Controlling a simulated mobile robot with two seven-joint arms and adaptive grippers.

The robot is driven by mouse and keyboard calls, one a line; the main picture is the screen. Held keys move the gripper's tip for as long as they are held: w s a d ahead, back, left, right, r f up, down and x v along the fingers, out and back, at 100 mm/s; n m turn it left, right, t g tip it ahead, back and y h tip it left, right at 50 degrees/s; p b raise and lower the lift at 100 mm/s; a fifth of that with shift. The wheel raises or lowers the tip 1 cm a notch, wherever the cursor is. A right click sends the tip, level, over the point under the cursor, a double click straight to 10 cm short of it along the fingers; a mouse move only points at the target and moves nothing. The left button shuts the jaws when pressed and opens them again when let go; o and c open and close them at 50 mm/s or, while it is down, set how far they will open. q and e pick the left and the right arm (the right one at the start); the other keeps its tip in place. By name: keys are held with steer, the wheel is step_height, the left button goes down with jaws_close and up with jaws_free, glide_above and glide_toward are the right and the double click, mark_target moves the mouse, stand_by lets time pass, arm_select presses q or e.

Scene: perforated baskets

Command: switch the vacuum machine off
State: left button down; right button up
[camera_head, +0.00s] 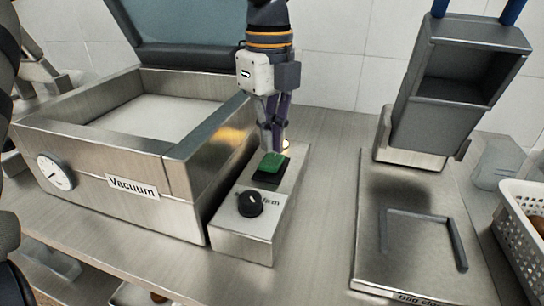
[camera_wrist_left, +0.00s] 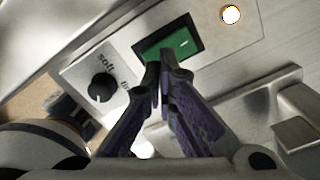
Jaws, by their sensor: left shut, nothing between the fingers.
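The vacuum machine (camera_head: 190,216) is a steel box with a raised lid, a round gauge (camera_head: 55,172) and a "Vacuum" label. Its control box (camera_head: 245,238) on the right side carries a black knob (camera_head: 250,204) and a green switch (camera_head: 272,165). A lit round lamp (camera_wrist_left: 231,14) sits at the far end of the panel. My left gripper (camera_head: 273,148) is shut and empty, pointing down at the green switch. In the left wrist view its fingertips (camera_wrist_left: 161,78) overlap the edge of the green switch (camera_wrist_left: 175,46); I cannot tell if they touch. The right gripper is not in view.
A grey bag closing device (camera_head: 455,85) stands to the right on a steel base plate (camera_head: 400,240). A white perforated basket (camera_head: 525,222) stands at the right edge, beside a clear container (camera_head: 497,165). Bare counter lies between the control box and the base plate.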

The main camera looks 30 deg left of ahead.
mark_target(270, 163)
arm_select(q)
steer(key=shift+f, duration=1.7)
stand_by(1.0)
steer(key=shift+r, duration=3.55)
